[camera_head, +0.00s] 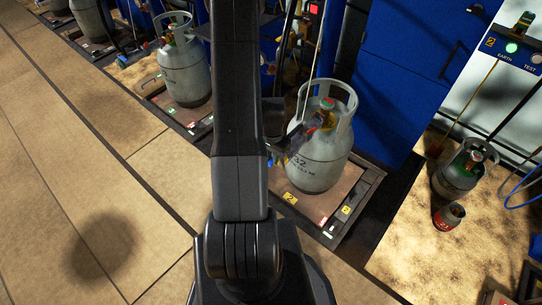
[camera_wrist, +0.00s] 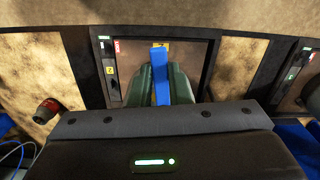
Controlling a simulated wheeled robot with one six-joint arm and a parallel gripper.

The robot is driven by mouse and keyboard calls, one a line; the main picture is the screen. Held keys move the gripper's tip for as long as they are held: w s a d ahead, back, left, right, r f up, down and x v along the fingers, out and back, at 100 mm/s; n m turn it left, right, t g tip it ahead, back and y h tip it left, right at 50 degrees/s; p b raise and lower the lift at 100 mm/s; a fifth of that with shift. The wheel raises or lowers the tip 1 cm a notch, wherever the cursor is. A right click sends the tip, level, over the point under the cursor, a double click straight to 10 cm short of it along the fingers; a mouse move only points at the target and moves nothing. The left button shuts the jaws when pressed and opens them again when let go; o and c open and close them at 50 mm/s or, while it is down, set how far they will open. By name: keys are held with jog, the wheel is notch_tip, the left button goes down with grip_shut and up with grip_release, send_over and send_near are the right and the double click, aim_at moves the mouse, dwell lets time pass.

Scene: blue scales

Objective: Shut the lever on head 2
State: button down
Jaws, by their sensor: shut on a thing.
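A grey gas cylinder (camera_head: 318,160) stands upright on scale 2 (camera_head: 335,222), which bears a yellow "2" label. The filling head at the cylinder's top is partly hidden behind its collar and my arm. The gripper is shut on this bar. Scale 2's platform (camera_wrist: 195,52) shows beyond the fingers. In the head view my arm hides much of the gripper, and the lever's angle cannot be told.
Another grey cylinder (camera_head: 184,70) stands on a scale at the left. A blue cabinet (camera_head: 425,60) is behind. A smaller cylinder (camera_head: 460,172) and a red-banded can (camera_head: 449,216) stand at the right. The tiled floor (camera_head: 80,170) at the left is clear.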

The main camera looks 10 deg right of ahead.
jog(key=shift+s+d+n+b, duration=0.1)
jog(key=shift+d+n+b, duration=0.95)
jog(key=shift+n, duration=1.75)
jog(key=shift+d+n+b, duration=0.6)
jog(key=shift+d+n, duration=0.9)
jog(key=shift+n, duration=1.3)
jog(key=shift+s+d+n+b, duration=0.1)
jog(key=shift+d+n+b, duration=0.95)
jog(key=shift+n, duration=1.75)
jog(key=shift+w+d, duration=0.1)
jog(key=shift+d, duration=0.1)
jog(key=c, duration=1.4)
grip_release()
jog(key=shift+o, duration=0.2)
notch_tip(320, 180, up, 14)
jog(key=p, duration=0.3)
jog(key=shift+f, duration=0.1)
